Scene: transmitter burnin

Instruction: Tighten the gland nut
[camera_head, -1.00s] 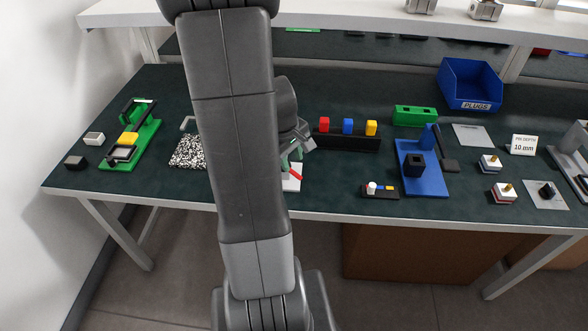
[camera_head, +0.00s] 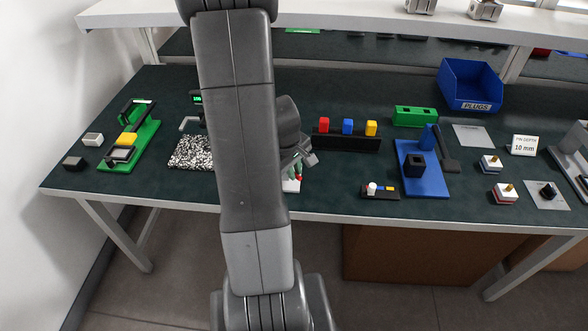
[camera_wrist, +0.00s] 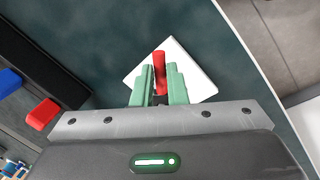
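A red bar-shaped handle (camera_wrist: 159,62) stands over a white square plate (camera_wrist: 192,68) in the wrist view. My gripper (camera_wrist: 159,82) has its two green fingers on either side of the red handle, with no clear gap, so it looks shut on it. In the head view my gripper (camera_head: 297,170) is low over the white plate (camera_head: 290,186), and my arm hides much of the plate. A small red part (camera_head: 299,178) shows by the fingertips. I cannot make out a separate gland nut under the handle.
A black rack (camera_head: 346,142) with red, blue and yellow blocks stands right of my gripper. A blue fixture (camera_head: 428,181) and small black tray (camera_head: 380,194) are farther right. A speckled pad (camera_head: 190,153) lies to the left. The table's front edge (camera_head: 330,217) is close.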

